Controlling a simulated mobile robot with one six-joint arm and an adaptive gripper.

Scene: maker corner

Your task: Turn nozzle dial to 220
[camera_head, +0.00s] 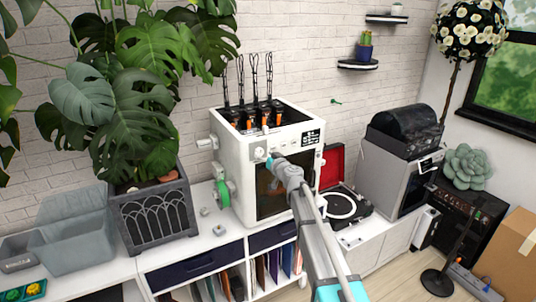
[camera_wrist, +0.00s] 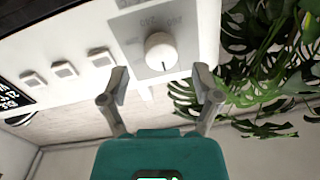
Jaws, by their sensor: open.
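The white 3D printer (camera_head: 238,158) stands on the white shelf unit. Its nozzle dial (camera_wrist: 160,51) is a round white knob on a grey plate (camera_wrist: 130,30); it also shows on the printer's front in the head view (camera_head: 259,152). In the wrist view, a short dark mark on the knob points towards the bottom of the picture. Faint labels stand around the knob, too blurred to read. My gripper (camera_wrist: 160,75) is open and empty, its fingers apart on either side below the knob. In the head view my gripper (camera_head: 271,160) is close before the dial; contact cannot be told.
Several small buttons (camera_wrist: 65,70) and a dark display (camera_wrist: 9,96) sit beside the dial. A large potted plant (camera_head: 158,215) stands left of the printer, a green spool (camera_head: 223,192) on its side. A record player (camera_head: 345,206) is to the right.

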